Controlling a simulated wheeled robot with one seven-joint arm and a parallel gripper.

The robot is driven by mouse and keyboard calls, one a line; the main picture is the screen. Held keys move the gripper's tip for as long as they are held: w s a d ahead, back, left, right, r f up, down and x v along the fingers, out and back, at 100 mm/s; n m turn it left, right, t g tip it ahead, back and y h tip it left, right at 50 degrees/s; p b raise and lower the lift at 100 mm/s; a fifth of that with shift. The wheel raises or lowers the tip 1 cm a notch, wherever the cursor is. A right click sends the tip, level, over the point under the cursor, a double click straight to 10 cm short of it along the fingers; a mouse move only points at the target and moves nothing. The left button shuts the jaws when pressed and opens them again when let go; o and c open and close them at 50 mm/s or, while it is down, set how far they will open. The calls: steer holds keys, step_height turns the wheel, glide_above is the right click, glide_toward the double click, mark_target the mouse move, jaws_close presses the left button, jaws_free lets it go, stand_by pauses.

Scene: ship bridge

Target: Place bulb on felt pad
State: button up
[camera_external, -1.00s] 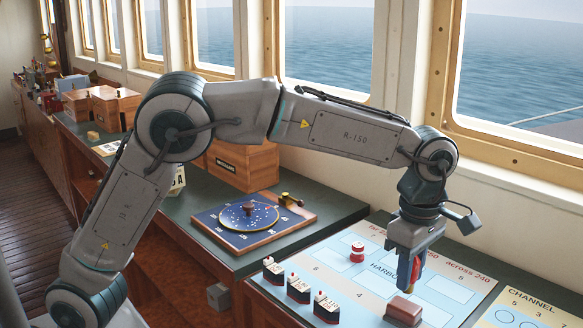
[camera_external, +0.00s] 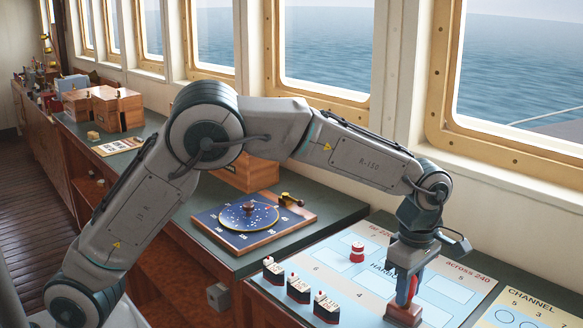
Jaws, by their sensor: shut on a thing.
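My gripper (camera_external: 406,298) points straight down at the front of the pale blue harbour board. Its fingertips are at the top of a small reddish-brown block (camera_external: 402,316) and appear shut on it. The block rests on the board near its front edge. A red part (camera_external: 413,287) shows along the right side of the fingers. I cannot tell whether it belongs to the gripper. I cannot make out a bulb or a felt pad for certain in this view.
The harbour board (camera_external: 345,289) carries a red-and-white piece (camera_external: 357,252) and several small model ships (camera_external: 298,289) to the left of my gripper. A channel board (camera_external: 503,314) lies at right. A blue dial board (camera_external: 252,221) lies farther left. Windows line the back.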

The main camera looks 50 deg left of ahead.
steer(key=o, duration=1)
steer(key=shift+f, duration=0.1)
steer(key=shift+c, duration=0.2)
step_height(320, 180, up, 12)
steer(key=shift+a+r, duration=0.1)
steer(key=shift+r, duration=0.15)
steer(key=s+a+r+m+h, duration=0.1)
steer(key=s+a+m, duration=0.2)
steer(key=a, duration=0.7)
steer(key=s+a+r+m, duration=0.2)
steer(key=a+m, duration=0.2)
steer(key=a, duration=0.5)
steer(key=s+a+f+m+t, duration=0.1)
steer(key=s+a+f+m, duration=0.1)
steer(key=s, duration=0.4)
steer(key=s+a+f+m+t, duration=0.1)
steer(key=s+a+f+m, duration=0.2)
steer(key=s+a+m, duration=0.2)
steer(key=s+a+f+m+t+y, duration=0.1)
steer(key=s+a+f+m, duration=0.1)
steer(key=s+a+m, duration=0.2)
steer(key=s+a, duration=0.3)
steer(key=shift+s+f, duration=0.3)
steer(key=shift+f, duration=0.1)
